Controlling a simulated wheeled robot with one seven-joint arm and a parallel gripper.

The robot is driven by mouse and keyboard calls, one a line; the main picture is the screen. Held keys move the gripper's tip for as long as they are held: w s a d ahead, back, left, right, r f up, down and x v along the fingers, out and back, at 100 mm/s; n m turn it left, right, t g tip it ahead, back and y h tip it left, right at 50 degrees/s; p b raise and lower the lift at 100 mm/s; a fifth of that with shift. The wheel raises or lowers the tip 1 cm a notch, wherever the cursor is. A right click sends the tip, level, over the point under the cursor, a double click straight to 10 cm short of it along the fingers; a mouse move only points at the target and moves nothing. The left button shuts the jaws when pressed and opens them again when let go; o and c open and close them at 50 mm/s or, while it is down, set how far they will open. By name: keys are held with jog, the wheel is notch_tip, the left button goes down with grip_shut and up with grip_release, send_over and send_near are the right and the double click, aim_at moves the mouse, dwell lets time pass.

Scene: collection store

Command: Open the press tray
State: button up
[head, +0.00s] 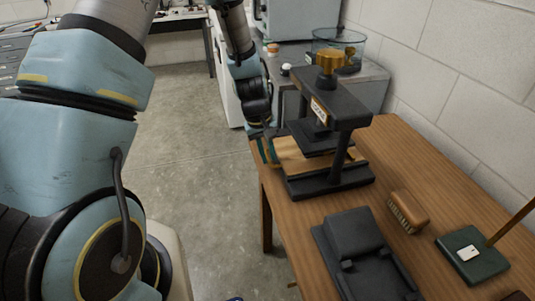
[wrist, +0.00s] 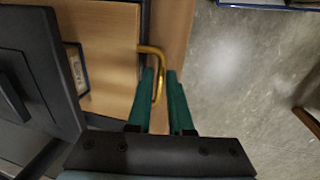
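The press (head: 335,115) is a dark frame with a brass knob on top, standing on the wooden table. Its light wooden press tray (head: 305,157) lies low in the frame; in the wrist view the tray (wrist: 112,75) fills the upper left. A bent brass handle (wrist: 152,50) sticks out from the tray's front edge. In the head view my gripper (head: 268,148) is at the tray's left end, at the table edge.
A wooden brush (head: 408,211), a black block-like device (head: 355,245) and a dark green box (head: 472,255) stand on the table in front of the press. A grey cabinet with a glass bowl (head: 338,50) is behind.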

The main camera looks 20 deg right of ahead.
grip_shut()
dwell(1.0)
